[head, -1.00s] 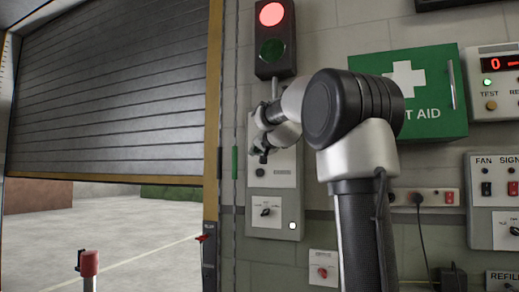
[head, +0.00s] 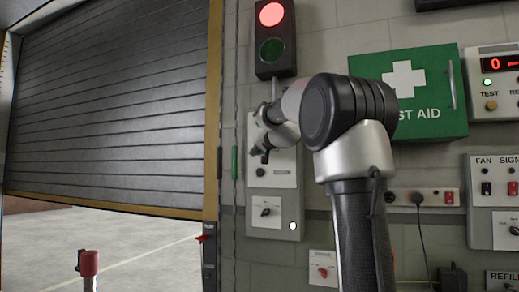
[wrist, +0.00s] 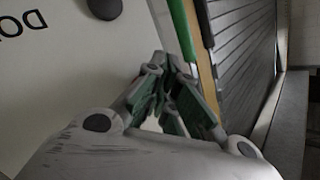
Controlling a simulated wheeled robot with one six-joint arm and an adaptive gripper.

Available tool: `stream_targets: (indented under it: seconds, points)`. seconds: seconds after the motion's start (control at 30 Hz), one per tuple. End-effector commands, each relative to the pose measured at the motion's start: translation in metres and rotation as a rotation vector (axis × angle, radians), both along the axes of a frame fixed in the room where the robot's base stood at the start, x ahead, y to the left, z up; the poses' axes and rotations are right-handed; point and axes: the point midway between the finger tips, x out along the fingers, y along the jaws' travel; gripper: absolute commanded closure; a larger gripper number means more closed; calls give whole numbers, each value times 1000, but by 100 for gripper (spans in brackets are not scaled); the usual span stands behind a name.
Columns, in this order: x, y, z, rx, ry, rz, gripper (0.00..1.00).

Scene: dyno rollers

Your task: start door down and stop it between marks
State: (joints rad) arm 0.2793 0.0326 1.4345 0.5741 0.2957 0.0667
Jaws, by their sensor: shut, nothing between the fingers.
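The grey roller door (head: 110,110) hangs partly lowered at the left, with a yellow bottom edge; it also shows in the wrist view (wrist: 248,60). A green mark (head: 234,163) is on the strip beside the yellow door post. In the picture, the door's bottom edge at the post lies lower than this mark. The grey control box (head: 285,180) has a black button (head: 260,172) and a rotary knob (head: 266,212). My gripper (head: 262,152) is shut and empty in front of the box's upper part; its fingers also show in the wrist view (wrist: 175,92). My arm hides some of the box.
A signal light (head: 272,40) above the box glows red. A green first aid case (head: 425,95), a socket strip (head: 425,197) and switch panels (head: 492,175) are on the wall at right. A red-topped post (head: 88,265) stands before the doorway.

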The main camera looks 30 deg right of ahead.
Motion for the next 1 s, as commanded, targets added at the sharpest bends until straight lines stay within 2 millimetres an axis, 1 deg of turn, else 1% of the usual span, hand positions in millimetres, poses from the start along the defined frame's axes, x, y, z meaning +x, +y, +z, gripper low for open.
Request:
stream_targets:
  seconds: [0.33,0.73,1.0]
  points:
    - [3,-4,1,-1,-1,-1,100]
    - [2,-3,0,-1,-1,0,100]
    - [-3,4,0,-2,0,2,100]
